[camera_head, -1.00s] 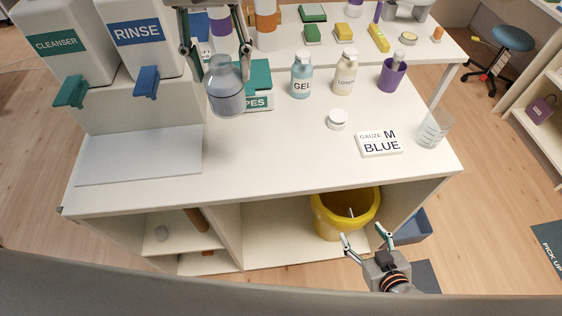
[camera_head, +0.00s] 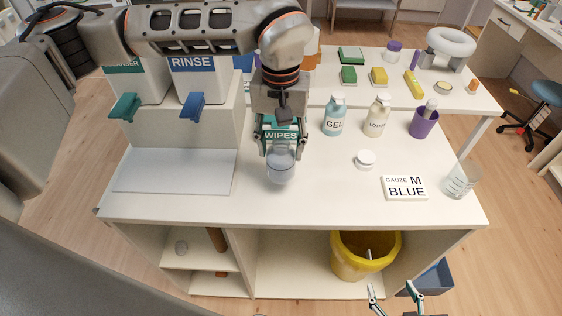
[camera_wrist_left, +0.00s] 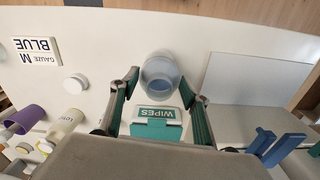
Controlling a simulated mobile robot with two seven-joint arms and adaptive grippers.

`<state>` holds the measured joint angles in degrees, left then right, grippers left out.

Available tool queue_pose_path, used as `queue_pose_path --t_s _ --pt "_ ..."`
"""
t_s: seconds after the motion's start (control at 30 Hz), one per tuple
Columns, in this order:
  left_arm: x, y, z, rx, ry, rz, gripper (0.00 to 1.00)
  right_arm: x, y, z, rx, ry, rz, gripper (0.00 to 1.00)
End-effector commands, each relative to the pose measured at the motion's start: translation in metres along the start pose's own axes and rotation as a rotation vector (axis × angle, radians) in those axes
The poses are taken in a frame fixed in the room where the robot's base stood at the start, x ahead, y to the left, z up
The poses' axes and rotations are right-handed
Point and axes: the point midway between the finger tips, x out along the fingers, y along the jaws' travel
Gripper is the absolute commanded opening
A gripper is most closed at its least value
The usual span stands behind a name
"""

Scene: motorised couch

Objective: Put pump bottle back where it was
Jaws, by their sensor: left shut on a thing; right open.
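My left gripper (camera_head: 285,146) is shut on a translucent grey-blue bottle (camera_head: 281,168), over the counter (camera_head: 320,200) in front of the green and white wipes box (camera_head: 281,133). In the left wrist view the bottle (camera_wrist_left: 160,72) sits between the fingertips, with the wipes box (camera_wrist_left: 156,124) beside it. Its top is hidden, so I cannot tell if it has a pump, nor if its base touches the counter. A gel bottle (camera_head: 334,118) and a lotion bottle (camera_head: 377,117) stand upright to the right. My right gripper (camera_head: 396,296) is open and empty at the bottom edge.
Dispensers marked rinse (camera_head: 195,65) and cleanser stand behind a pale tray (camera_head: 175,172) at left. To the right are a white jar (camera_head: 365,159), a gauze box (camera_head: 404,188), a purple cup (camera_head: 424,122) and a clear beaker (camera_head: 460,180). A yellow bin (camera_head: 362,262) is below.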

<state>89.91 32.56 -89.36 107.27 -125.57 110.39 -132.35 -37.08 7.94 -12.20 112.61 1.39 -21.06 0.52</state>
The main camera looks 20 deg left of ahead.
Motion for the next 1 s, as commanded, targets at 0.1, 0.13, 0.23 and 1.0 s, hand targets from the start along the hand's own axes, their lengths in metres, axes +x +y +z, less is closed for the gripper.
queue_pose_path --t_s 0.1,0.13,0.23,1.0 --pt "0.015 0.0 0.0 0.001 0.0 0.002 0.01 -0.001 0.0 -0.002 0.0 0.001 0.0 0.64" --pt "0.017 0.0 0.0 0.001 0.001 0.002 0.01 -0.001 0.0 -0.002 0.0 0.001 0.0 0.64" --pt "0.021 0.001 -0.001 0.001 0.002 0.002 0.01 -0.001 0.0 -0.002 0.0 0.001 0.0 0.64" --pt "0.061 0.0 0.0 0.001 0.001 0.0 0.63 -0.002 0.0 0.002 0.0 -0.008 -0.001 0.64"
